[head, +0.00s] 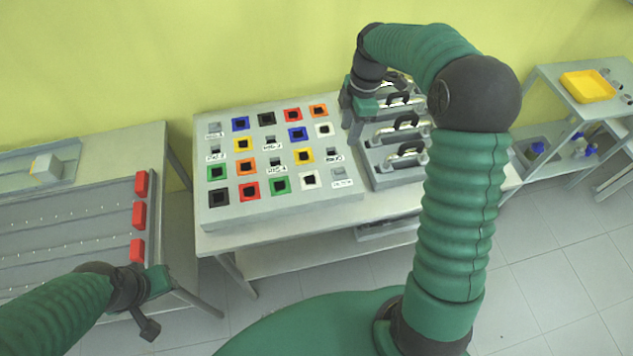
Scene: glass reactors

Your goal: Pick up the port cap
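A grey panel (348,196) on the middle table carries rows of square ports with coloured frames and dark centres. Small grey raised pieces sit among them, one at the upper left (214,128) and one near the right edge (332,151). I cannot tell which piece is the port cap. My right gripper (350,122) points down at the panel's upper right edge, beside a white-framed port (324,129). Its fingertips are small and partly hidden, so its opening and contact are unclear. My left gripper (149,328) is low at the left, away from the panel.
A rack of units with dark handles (399,152) stands right of the panel, close to my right gripper. A left table holds red blocks (139,215) along its edge. A shelf at the far right bears a yellow tray (587,86). Floor (545,285) is clear at lower right.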

